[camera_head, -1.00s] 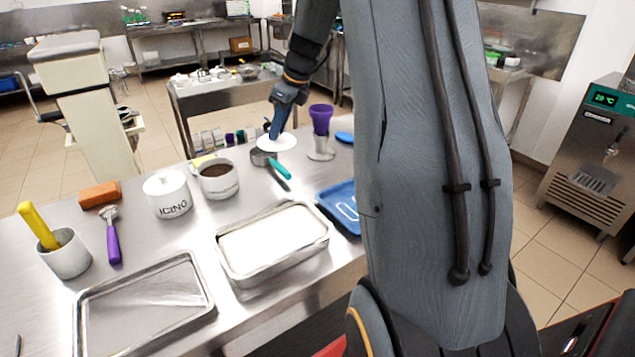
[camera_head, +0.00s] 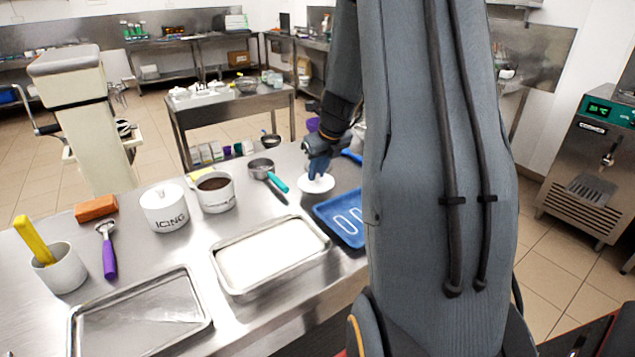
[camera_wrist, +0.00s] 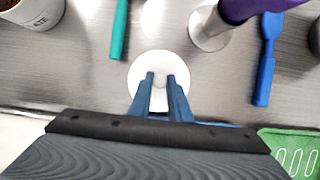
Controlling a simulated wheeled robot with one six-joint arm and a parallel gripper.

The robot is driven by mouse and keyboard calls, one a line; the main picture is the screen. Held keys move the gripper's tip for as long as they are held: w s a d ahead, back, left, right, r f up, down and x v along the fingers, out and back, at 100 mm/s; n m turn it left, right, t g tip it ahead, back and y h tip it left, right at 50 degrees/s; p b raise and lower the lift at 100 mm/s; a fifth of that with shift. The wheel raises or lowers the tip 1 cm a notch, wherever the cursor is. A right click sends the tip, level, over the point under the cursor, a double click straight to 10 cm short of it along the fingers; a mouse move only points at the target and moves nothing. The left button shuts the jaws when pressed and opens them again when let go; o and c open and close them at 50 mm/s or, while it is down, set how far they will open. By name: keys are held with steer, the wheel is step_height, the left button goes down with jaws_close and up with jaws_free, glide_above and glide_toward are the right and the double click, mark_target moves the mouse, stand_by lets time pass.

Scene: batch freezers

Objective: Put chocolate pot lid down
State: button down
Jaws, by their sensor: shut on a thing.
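The chocolate pot lid (camera_head: 316,185) is a round white disc at the right of the steel table, just above the blue tray in the head view. My gripper (camera_head: 318,172) is shut on its knob from above. In the wrist view the lid (camera_wrist: 152,70) lies between and beyond my fingertips (camera_wrist: 160,80), low over or on the table; I cannot tell which. The open chocolate pot (camera_head: 216,193), white with dark brown contents, stands to the left. Part of a white pot (camera_wrist: 36,12) shows at the upper left of the wrist view.
A teal-handled measuring cup (camera_head: 268,172) lies left of the lid. A blue tray (camera_head: 343,216) lies close below it. A purple-topped stand (camera_wrist: 208,28) and a blue spatula (camera_wrist: 266,60) are near the lid. The icing pot (camera_head: 165,207) and metal trays stand further left.

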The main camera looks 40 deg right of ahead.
mark_target(317, 183)
steer(key=shift+f, duration=1.85)
steer(key=shift+f, duration=0.15)
steer(key=c, duration=1.7)
jaws_free()
steer(key=shift+o, duration=0.2)
